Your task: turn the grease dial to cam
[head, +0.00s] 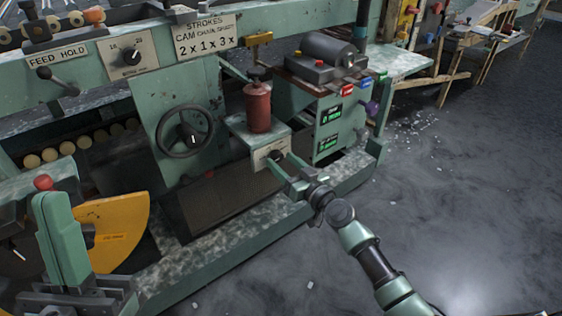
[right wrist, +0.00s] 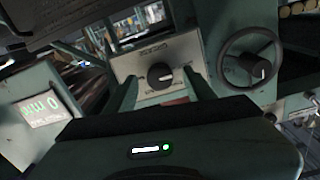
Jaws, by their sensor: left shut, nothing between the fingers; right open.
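The grease dial is a black round knob on a pale plate. In the head view the dial (head: 274,156) is on the front of the green box below the red canister, partly covered by my right gripper (head: 284,166). In the right wrist view the dial (right wrist: 160,76) shows between the tips of my open right gripper (right wrist: 162,84), its white mark pointing right. I cannot tell whether the fingers reach around it. The plate's lettering is too small to read. My left gripper (head: 52,205) is shut and empty at the lower left, pointing up, away from the dial.
A red canister (head: 257,107) stands on the box above the dial. A black handwheel (head: 185,131) is to its left; a cabinet with green displays (head: 328,128) is to its right. A yellow guard (head: 115,232) is near my left gripper. The floor at right is open.

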